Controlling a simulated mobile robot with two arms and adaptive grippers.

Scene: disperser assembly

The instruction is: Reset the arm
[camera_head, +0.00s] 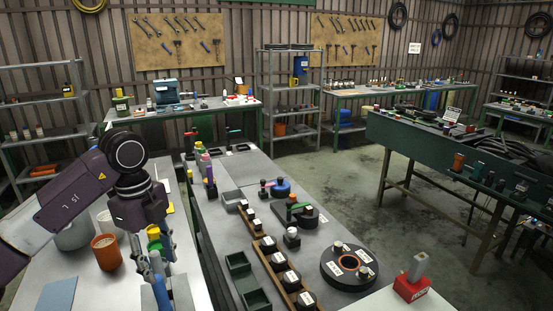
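My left arm comes in from the left, its wrist bent so that my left gripper (155,262) points down over the front left table. Its two grey fingers look spread apart. A yellow-and-green-topped item (154,234) shows between and behind them, and I cannot tell whether they touch it. Some blue and grey shapes stand close below the fingertips and partly hide them. The gripper is just right of an orange cup (106,252). My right gripper is not in view.
A grey pot (74,235) and blue sheet (57,295) are left of the gripper.

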